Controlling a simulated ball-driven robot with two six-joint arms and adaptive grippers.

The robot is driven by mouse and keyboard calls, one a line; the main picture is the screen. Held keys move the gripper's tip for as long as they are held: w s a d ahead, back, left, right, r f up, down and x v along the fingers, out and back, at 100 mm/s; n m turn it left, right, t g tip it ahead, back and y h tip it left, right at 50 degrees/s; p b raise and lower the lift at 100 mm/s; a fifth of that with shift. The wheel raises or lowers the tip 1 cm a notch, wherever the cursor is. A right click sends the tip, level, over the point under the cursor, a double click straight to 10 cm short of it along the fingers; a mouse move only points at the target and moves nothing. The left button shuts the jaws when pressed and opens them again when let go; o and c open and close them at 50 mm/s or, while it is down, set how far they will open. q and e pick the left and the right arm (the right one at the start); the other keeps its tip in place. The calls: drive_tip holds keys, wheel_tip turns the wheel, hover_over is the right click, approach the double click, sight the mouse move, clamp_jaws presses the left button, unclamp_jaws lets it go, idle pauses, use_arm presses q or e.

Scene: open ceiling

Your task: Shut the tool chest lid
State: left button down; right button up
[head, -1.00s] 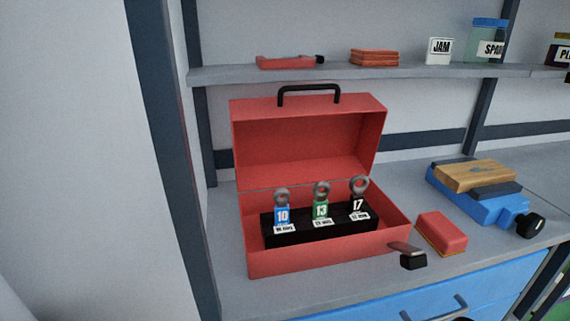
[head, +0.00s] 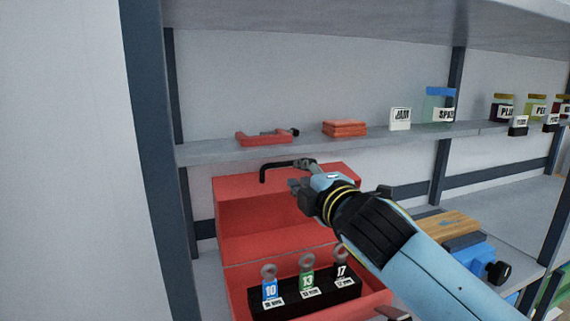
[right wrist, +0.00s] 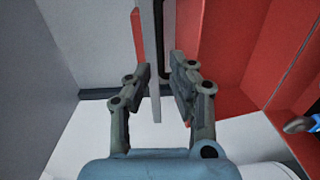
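The red tool chest (head: 240,305) stands open on the bench, its lid (head: 240,212) raised at the back. The lid's black handle (head: 272,166) is on its top edge. My right gripper (head: 302,174) is at the right end of the handle, in front of the lid's upper part, and hides part of both. In the right wrist view its fingers (right wrist: 160,74) are apart, with the black handle (right wrist: 158,35) seen in the gap between them and the red lid (right wrist: 220,55) at the right. I cannot tell whether they touch it. My left gripper is not in view.
A black holder (head: 330,300) with three numbered tags sits in the chest. A shelf (head: 210,151) runs close above and behind the lid, bearing a red clamp-like thing (head: 262,140), red slabs (head: 345,128) and jars. A blue tool (head: 475,258) lies right of the chest.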

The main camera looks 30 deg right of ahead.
sight(288, 165)
drive_tip(key=p+x, duration=0.1)
drive_tip(key=x, duration=0.7)
drive_tip(key=shift+w+f, duration=0.1)
drive_tip(key=shift+w, duration=0.1)
drive_tip(key=shift+c, duration=0.4)
clamp_jaws()
